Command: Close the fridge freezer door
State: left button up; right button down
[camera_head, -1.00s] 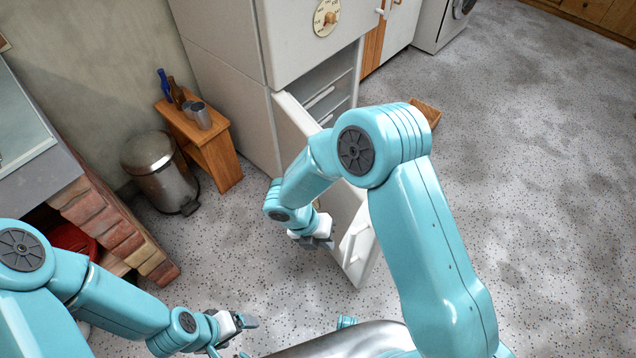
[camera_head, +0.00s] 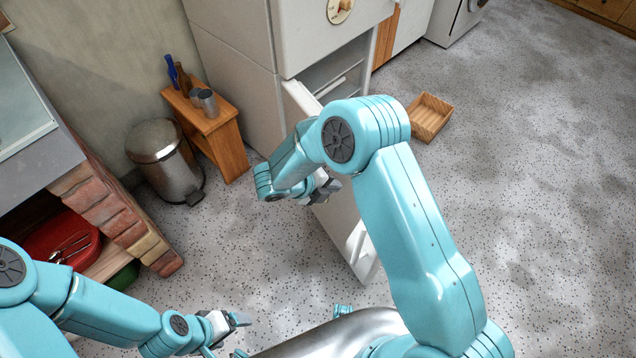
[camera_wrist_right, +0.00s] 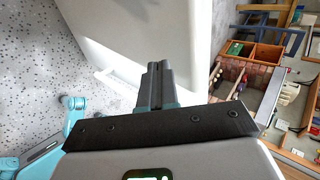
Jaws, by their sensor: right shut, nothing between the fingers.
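The white freezer door (camera_head: 345,225) is the lower door of the fridge (camera_head: 238,85). It stands open, swung out toward me, and the freezer drawers (camera_head: 343,78) show behind it. My right gripper (camera_head: 325,192) is shut and empty at the door's outer face; I cannot tell whether it touches. In the right wrist view its closed fingers (camera_wrist_right: 157,75) point at the white door panel (camera_wrist_right: 150,35). My left gripper (camera_head: 241,319) is low at the left, away from the door; its finger gap is too small to tell.
A wooden stool (camera_head: 214,130) with bottles and cups and a metal bin (camera_head: 165,160) stand left of the fridge. A wooden crate (camera_head: 430,117) lies on the floor at right. A brick plinth (camera_head: 110,205) is at left.

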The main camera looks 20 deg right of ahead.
jog(key=shift+w+d+f, duration=0.1)
jog(key=shift+w+d, duration=0.05)
jog(key=shift+d, duration=0.6)
jog(key=shift+w+d+f, duration=0.1)
jog(key=shift+d, duration=0.7)
jog(key=shift+w+d+f, duration=0.1)
jog(key=shift+w+d, duration=0.05)
jog(key=shift+d, duration=0.6)
jog(key=shift+d, duration=0.15)
